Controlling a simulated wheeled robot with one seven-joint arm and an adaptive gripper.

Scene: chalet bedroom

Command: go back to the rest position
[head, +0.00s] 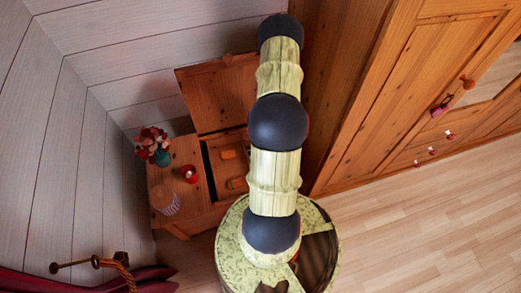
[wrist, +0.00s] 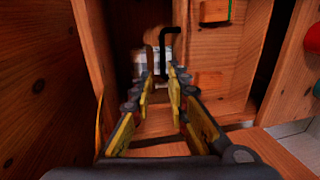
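My gripper (wrist: 162,78) shows in the wrist view with its two yellow-padded fingers apart. Bare wood shows between the fingers, and I see nothing held. The fingers point into a wooden space with walls on both sides. A black hooked thing (wrist: 168,38) and a whitish thing (wrist: 140,64) lie beyond the fingertips; I cannot tell exactly what they are. In the head view my arm rises from my base past the wooden cabinet, and my gripper is hidden there.
The wooden cabinet (head: 165,180) has an open drawer with orange blocks (head: 229,154). A wardrobe (head: 400,90) is at right. The floor (head: 430,220) at right is clear.

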